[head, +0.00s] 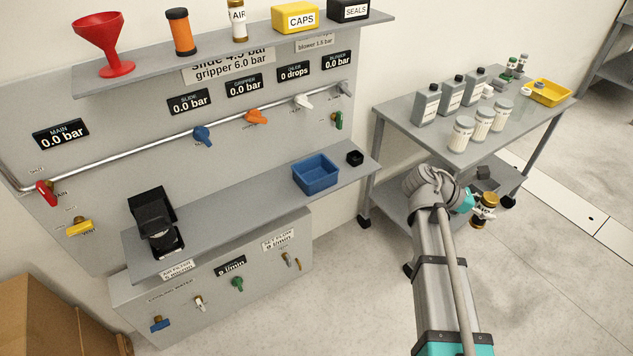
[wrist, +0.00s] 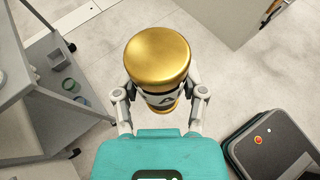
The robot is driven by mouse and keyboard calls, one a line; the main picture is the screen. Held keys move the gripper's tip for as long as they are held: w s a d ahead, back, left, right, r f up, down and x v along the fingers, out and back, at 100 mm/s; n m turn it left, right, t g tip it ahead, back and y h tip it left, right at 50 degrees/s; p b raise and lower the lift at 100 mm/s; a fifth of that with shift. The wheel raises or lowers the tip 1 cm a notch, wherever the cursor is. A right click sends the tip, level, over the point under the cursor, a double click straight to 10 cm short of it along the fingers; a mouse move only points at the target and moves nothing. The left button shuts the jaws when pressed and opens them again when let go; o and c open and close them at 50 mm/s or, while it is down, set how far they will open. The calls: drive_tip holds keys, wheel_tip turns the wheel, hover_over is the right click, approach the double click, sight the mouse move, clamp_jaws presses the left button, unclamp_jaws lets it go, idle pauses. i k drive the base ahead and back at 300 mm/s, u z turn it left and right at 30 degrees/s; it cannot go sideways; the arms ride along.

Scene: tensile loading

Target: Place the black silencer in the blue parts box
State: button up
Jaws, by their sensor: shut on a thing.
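The blue parts box (head: 316,175), an open-topped tray, stands on the right part of the lower wall shelf. A small black round piece (head: 355,158) sits on the shelf just right of the box and looks like the silencer. My gripper (head: 482,203) is far to the right of both, over the floor in front of the side table. It is shut on a gold-capped cylinder (head: 487,199) with a pale label. In the wrist view my gripper (wrist: 160,100) has a finger on each side of this gold-capped cylinder (wrist: 157,60). The box and silencer are not in the wrist view.
The side table (head: 400,108) holds grey bottles, white jars and a yellow tray (head: 550,92). The upper shelf (head: 240,50) carries a red funnel, an orange cylinder, an AIR can and CAPS and SEALS boxes. A black device (head: 155,220) stands left on the lower shelf.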

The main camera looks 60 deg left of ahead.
sight(315, 175)
drive_tip(key=u, duration=1.6)
drive_tip(key=i, duration=1)
drive_tip(key=z, duration=0.05)
